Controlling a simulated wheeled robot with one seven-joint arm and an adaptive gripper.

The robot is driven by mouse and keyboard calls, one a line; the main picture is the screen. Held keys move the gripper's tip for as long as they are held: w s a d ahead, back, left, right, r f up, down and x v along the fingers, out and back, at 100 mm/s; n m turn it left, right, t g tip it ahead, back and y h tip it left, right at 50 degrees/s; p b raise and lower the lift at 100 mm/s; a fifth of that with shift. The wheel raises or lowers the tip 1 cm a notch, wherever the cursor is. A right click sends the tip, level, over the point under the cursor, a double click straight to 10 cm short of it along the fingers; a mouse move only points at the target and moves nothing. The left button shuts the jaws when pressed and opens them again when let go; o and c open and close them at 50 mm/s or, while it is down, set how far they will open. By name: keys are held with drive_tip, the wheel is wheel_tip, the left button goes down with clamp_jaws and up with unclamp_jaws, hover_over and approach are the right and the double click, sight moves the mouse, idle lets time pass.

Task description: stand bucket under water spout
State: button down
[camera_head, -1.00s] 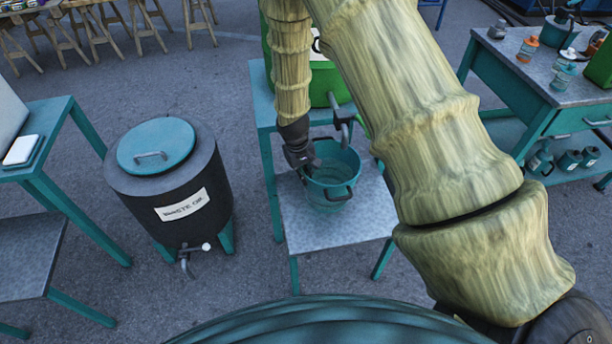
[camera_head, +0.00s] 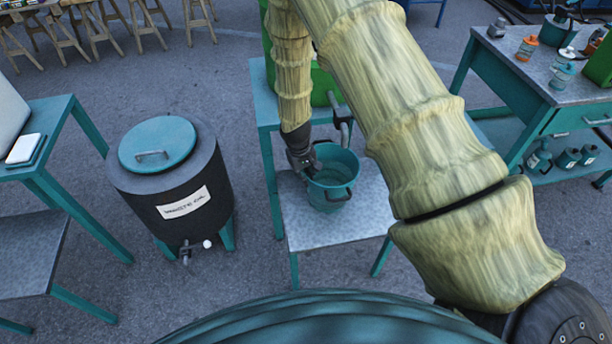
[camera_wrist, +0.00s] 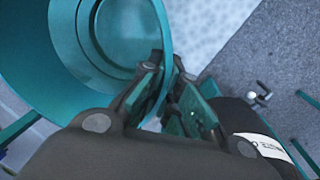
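My gripper (camera_head: 308,166) is at the bucket's left rim. In the wrist view my gripper (camera_wrist: 174,95) has one finger inside the bucket (camera_wrist: 75,45) and one outside, closed on its rim. The bucket looks empty. My arm hides part of the container.
The lower shelf (camera_head: 330,225) is bare in front of the bucket. A dark waste oil drum (camera_head: 170,190) stands to the left on the pavement. A workbench (camera_head: 540,85) with bottles stands at the right. A teal table (camera_head: 45,120) is at the far left.

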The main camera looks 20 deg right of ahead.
drive_tip(key=c, duration=1.6)
unclamp_jaws()
drive_tip(key=shift+c, duration=0.2)
wheel_tip(320, 180, up, 12)
drive_tip(key=a+b, duration=0.1)
drive_tip(key=b, duration=0.1)
drive_tip(key=shift+a, duration=0.35)
